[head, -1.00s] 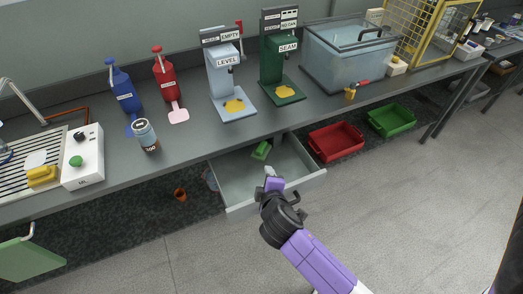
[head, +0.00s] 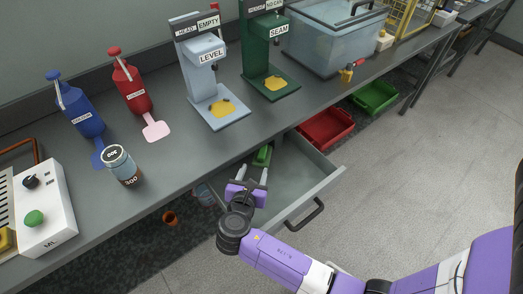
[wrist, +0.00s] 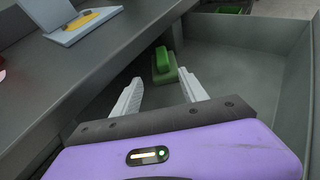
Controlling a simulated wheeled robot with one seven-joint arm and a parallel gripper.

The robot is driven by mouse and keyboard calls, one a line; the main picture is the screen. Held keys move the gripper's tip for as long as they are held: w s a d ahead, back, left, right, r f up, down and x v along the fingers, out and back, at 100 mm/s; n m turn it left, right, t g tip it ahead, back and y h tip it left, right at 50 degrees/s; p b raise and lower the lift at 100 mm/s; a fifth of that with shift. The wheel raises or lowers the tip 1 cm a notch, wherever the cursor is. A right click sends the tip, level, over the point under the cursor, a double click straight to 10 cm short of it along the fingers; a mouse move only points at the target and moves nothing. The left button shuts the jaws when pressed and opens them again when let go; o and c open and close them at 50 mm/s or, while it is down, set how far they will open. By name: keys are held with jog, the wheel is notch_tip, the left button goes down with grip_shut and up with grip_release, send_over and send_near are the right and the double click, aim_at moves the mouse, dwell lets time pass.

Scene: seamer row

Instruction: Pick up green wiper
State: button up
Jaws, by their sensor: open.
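The green wiper (head: 262,155) lies inside the open grey drawer (head: 318,185), near the drawer's back, close under the bench edge. It also shows in the wrist view (wrist: 164,66), just beyond my fingertips and roughly between their lines. My gripper (head: 253,175) is open and empty, with two pale fingers over the drawer, pointing at the wiper. In the wrist view my gripper (wrist: 158,88) has its fingers spread wide, apart from the wiper. Part of the wiper's far end is near the bench edge's shadow.
The bench top (head: 165,185) overhangs the drawer's back. The drawer's front wall and handle (head: 305,214) stand on the near side. A red bin (head: 328,128) and a green bin (head: 376,97) sit under the bench to the right.

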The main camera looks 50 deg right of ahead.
aim_at(261, 156)
jog(key=shift+w+d+f, duration=0.15)
jog(key=shift+d, duration=0.05)
jog(key=x, duration=0.7)
jog(key=shift+d+r, duration=0.3)
jog(key=shift+d, duration=0.2)
grip_shut()
